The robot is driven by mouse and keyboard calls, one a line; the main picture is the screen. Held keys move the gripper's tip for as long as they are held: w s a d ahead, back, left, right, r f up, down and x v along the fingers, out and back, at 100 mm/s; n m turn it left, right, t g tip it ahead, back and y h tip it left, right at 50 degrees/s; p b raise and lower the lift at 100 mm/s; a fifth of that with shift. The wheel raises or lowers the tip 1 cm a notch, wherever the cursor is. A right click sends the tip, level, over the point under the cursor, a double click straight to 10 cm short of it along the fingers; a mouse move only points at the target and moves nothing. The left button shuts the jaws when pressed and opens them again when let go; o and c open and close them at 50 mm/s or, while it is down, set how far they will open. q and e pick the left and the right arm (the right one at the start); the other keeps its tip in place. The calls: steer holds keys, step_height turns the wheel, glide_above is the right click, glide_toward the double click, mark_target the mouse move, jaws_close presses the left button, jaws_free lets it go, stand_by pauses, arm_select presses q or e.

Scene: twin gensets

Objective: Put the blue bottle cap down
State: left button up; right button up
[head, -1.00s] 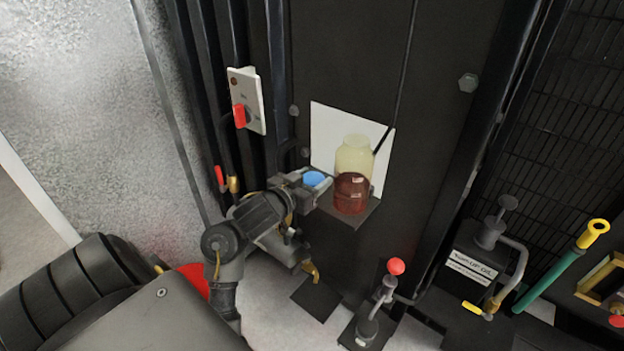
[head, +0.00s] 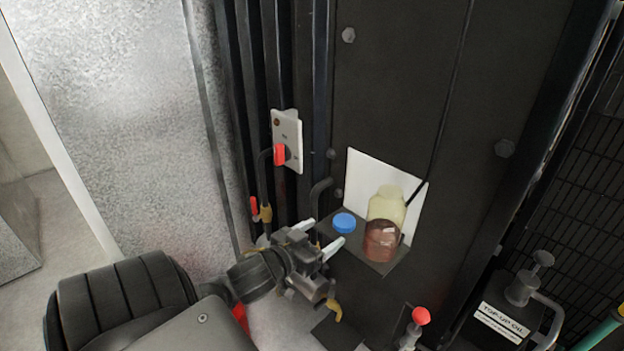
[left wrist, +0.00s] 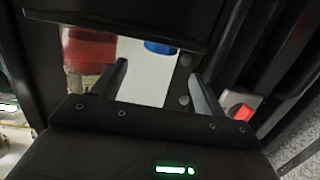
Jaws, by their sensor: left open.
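The blue bottle cap (head: 344,222) rests on the small dark shelf (head: 377,265), to the left of the bottle (head: 384,222). The bottle is pale yellow above with dark red-brown liquid below, and its neck is uncapped. My left gripper (head: 324,236) is open and empty at the shelf's left edge, its fingers apart and clear of the cap. In the left wrist view, the cap (left wrist: 160,47) shows partly beyond the two spread fingers (left wrist: 160,80), cut off above by a dark edge. The bottle (left wrist: 90,52) is left of it. My right gripper is out of view.
A white panel (head: 362,172) stands behind the bottle, with a thin dark tube at its right. A switch plate with a red handle (head: 280,155) is up left. A red-knobbed lever (head: 421,316) and a top-up oil unit (head: 503,318) are lower right.

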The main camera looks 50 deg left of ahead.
arm_select(q)
steer(key=s, duration=0.1)
steer(key=s+p, duration=0.1)
steer(key=shift+s+d+r, duration=0.1)
steer(key=shift+s+r, duration=0.1)
steer(key=shift+s, duration=0.2)
